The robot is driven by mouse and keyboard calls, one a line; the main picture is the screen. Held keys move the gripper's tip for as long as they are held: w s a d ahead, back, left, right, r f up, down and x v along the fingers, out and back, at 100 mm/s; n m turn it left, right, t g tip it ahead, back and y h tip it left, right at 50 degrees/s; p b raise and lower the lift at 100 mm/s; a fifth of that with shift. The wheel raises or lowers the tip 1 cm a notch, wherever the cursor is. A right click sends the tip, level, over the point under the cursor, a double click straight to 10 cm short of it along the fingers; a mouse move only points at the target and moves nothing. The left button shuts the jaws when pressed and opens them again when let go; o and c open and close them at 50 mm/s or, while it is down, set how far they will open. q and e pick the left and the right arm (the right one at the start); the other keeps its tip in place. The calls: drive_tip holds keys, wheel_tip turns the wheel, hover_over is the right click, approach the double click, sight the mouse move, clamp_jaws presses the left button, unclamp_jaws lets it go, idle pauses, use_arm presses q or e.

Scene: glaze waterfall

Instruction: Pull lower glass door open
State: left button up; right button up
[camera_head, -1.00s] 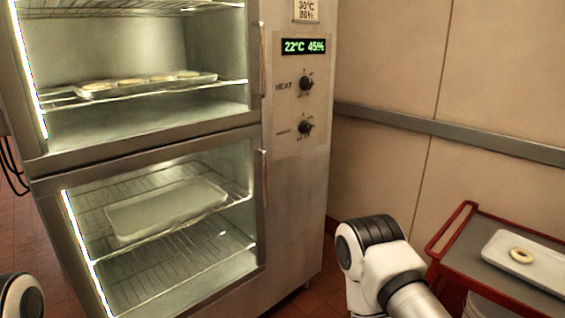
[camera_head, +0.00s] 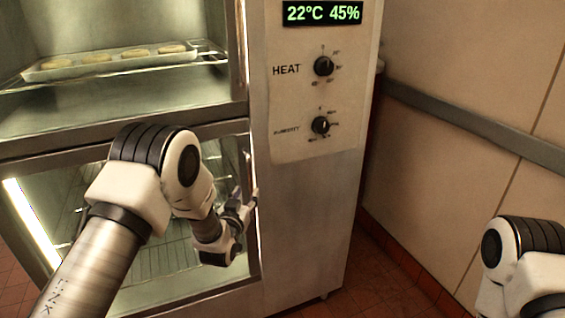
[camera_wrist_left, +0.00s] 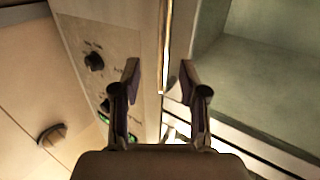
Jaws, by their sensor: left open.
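The lower glass door (camera_head: 149,283) of the steel cabinet appears closed, with wire racks visible through its glass. My left arm crosses in front of it and hides much of the glass. My left gripper (camera_head: 250,204) is at the door's right edge, by the upright handle. In the left wrist view, the open left gripper (camera_wrist_left: 160,80) has one finger on each side of the slim metal door handle (camera_wrist_left: 165,45). I cannot tell whether a finger touches it. My right arm shows at the lower right, but its gripper is out of view.
The upper compartment holds a tray (camera_head: 110,65) of round buns. The control panel (camera_head: 318,100) with two knobs and a green display is right of the doors. A wall with a grey rail (camera_head: 460,122) stands at right. Tiled floor (camera_head: 375,275) shows between cabinet and wall.

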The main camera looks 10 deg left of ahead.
sight(248, 172)
use_arm(q)
drive_tip(key=w+r, duration=0.1)
drive_tip(key=w, duration=0.1)
drive_tip(key=w+r+p, duration=0.1)
drive_tip(key=w, duration=0.2)
drive_tip(key=w+r, duration=0.1)
drive_tip(key=w, duration=0.1)
drive_tip(key=shift+w+a+p, duration=0.1)
drive_tip(key=shift+w+p, duration=0.1)
drive_tip(key=shift+p, duration=0.2)
drive_tip(key=shift+w, duration=0.2)
drive_tip(key=shift+s+a+r, duration=0.1)
drive_tip(key=shift+s+a, duration=0.05)
drive_tip(key=shift+a, duration=0.15)
drive_tip(key=shift+d, duration=0.1)
clamp_jaws()
use_arm(e)
drive_tip(key=shift+s+a+r, duration=0.15)
drive_tip(key=shift+r, duration=0.45)
drive_tip(key=shift+s+a+r, duration=0.1)
drive_tip(key=shift+a+r, duration=0.05)
drive_tip(key=shift+r, duration=0.4)
